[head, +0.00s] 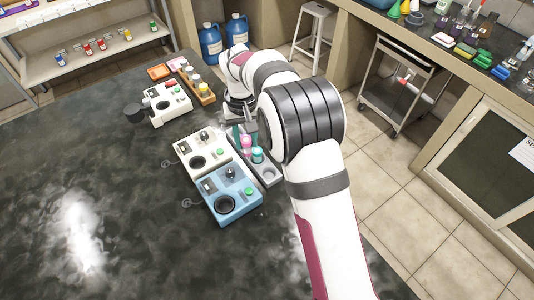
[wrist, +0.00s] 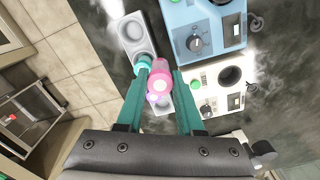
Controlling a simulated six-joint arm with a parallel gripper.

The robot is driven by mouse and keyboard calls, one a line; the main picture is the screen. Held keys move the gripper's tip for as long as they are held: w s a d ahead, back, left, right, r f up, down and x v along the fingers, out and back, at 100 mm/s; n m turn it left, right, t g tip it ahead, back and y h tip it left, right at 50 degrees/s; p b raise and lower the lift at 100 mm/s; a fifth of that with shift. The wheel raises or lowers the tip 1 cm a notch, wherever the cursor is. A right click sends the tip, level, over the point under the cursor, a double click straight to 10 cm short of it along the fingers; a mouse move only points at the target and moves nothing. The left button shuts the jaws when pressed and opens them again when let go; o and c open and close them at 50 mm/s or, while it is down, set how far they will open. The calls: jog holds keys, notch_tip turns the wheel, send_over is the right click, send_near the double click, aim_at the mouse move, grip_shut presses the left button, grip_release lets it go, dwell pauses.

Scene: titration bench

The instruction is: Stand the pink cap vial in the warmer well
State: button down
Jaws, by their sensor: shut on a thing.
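The pink cap vial (wrist: 159,84) is between the two teal fingers of my gripper (wrist: 161,80) in the wrist view, which are shut on it. In the head view its pink cap (head: 246,142) shows beside my gripper (head: 242,137), over the grey rack (head: 269,174). Whether its base is clear of the rack is hidden. Two box devices with dark round wells stand left of the rack: a white one (head: 190,148) and a blue one (head: 238,184). I cannot tell which is the warmer. Both wells look empty.
A teal cap vial (head: 257,155) stands in the rack close to the pink one. Another white device (head: 168,103) and a wooden rack of vials (head: 206,96) stand farther back. The dark bench (head: 90,170) is clear on the left.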

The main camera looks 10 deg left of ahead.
jog(key=shift+s+a+f+n, duration=0.45)
jog(key=shift+a+f, duration=0.1)
jog(key=shift+a, duration=1.8)
jog(key=shift+s+a+f+n, duration=0.4)
jog(key=shift+s+a+f, duration=0.15)
jog(key=shift+a, duration=1.8)
jog(key=shift+s+a+f+n, duration=0.45)
jog(key=shift+a+f, duration=0.1)
jog(key=shift+a, duration=1.8)
jog(key=shift+f, duration=0.35)
jog(key=shift+f, duration=0.45)
jog(key=shift+f, duration=0.9)
jog(key=shift+c, duration=0.3)
grip_release()
jog(key=shift+r, duration=0.1)
